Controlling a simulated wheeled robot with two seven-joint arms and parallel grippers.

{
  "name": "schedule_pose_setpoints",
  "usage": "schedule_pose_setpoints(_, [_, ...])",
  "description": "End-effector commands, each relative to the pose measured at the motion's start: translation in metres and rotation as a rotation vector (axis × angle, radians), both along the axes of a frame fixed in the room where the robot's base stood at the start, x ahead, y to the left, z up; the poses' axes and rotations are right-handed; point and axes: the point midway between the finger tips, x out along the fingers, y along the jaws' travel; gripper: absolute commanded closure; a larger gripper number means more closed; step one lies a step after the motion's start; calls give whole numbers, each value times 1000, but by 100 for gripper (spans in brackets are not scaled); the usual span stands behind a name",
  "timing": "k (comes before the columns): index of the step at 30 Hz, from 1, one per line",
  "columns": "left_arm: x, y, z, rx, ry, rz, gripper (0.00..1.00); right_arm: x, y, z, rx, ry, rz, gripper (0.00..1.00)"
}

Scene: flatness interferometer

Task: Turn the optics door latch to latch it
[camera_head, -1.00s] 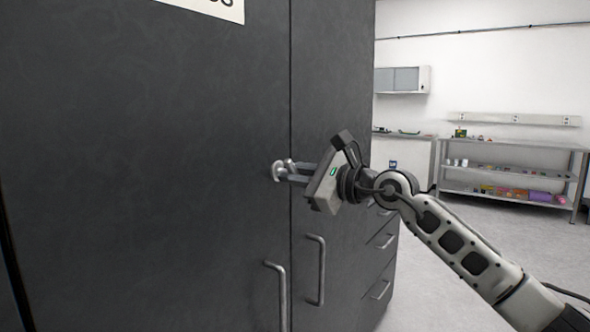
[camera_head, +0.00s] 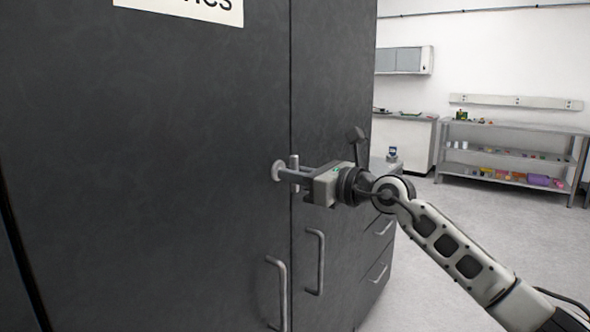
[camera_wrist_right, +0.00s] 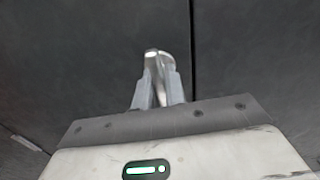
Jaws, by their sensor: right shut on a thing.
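The optics door latch is a small silver turn handle (camera_head: 277,171) with a round base on the dark cabinet door (camera_head: 150,150), close to the seam. My right gripper (camera_head: 291,175) comes in from the right and is shut on the latch handle. A bar of the handle stands upright past the fingers in the head view. In the right wrist view the latch (camera_wrist_right: 154,60) shows between the two grey fingers (camera_wrist_right: 157,88), left of the dark seam. The fingers hide part of the handle. My left gripper is not in view.
Two vertical bar handles (camera_head: 280,290) (camera_head: 318,262) flank the seam below the latch. Drawers (camera_head: 378,275) are at the cabinet's right side. A shelf unit (camera_head: 510,131) with small items stands far right. The floor between is clear.

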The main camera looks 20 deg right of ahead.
Motion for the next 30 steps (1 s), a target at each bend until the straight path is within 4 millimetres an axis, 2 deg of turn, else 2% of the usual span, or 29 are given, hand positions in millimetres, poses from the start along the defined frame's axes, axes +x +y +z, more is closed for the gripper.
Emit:
schedule_pose_setpoints(14, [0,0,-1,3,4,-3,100,0,0,1,13,5,0,100])
schedule_pose_setpoints(15, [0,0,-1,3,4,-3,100,0,0,1,13,5,0,82])
schedule_pose_setpoints(17, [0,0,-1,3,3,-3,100,0,0,1,13,5,0,66])
schedule_pose_setpoints(26, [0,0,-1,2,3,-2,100,-1,-1,0,11,6,0,66])
schedule_pose_setpoints(30, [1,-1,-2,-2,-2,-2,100,-9,-9,-2,10,8,-2,66])
